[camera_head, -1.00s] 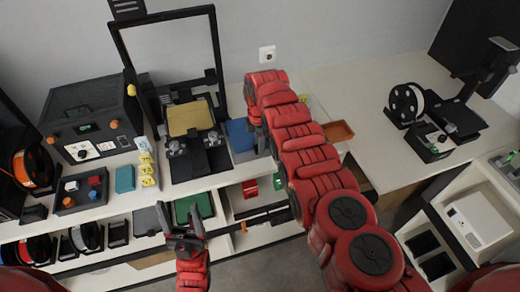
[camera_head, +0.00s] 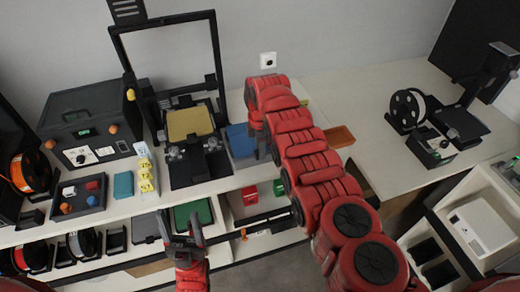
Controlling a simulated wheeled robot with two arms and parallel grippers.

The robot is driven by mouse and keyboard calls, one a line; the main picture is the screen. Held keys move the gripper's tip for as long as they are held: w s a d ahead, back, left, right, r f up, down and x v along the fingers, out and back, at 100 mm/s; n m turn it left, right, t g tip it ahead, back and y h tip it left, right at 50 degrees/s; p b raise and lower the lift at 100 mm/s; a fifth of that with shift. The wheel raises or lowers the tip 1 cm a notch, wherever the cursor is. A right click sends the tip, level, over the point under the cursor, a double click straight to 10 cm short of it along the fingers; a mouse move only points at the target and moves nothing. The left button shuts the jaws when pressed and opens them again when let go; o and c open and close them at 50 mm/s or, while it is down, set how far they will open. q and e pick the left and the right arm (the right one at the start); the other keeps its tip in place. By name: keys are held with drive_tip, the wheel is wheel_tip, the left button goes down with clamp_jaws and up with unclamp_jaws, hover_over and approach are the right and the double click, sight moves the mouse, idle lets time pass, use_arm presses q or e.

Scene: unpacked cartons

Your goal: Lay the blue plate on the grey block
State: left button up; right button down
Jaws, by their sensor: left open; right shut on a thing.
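The blue plate (camera_head: 240,141) is on the upper worktop, just right of the printer with the yellow bed. A grey edge, apparently the grey block (camera_head: 246,161), shows below its front; whether the two touch I cannot tell. My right gripper (camera_head: 261,142) is at the plate's right side, shut on it, with its fingertips mostly hidden by my red arm. My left gripper (camera_head: 180,222) is open and empty, low in front of the lower shelf.
The open-frame printer (camera_head: 190,122) stands close left of the blue plate. An orange tray (camera_head: 339,137) lies right of my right arm. A green plate (camera_head: 193,214) and a grey plate (camera_head: 146,227) lie on the lower shelf. The right worktop has free room.

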drive_tip(key=shift+f, duration=0.25)
idle(0.4)
drive_tip(key=shift+f+b, duration=1)
drive_tip(key=shift+b, duration=0.3)
drive_tip(key=shift+c, duration=2.2)
unclamp_jaws()
drive_tip(key=shift+r, duration=0.1)
drive_tip(key=shift+r, duration=0.15)
drive_tip(key=shift+r+p, duration=1.25)
drive_tip(key=shift+r, duration=0.2)
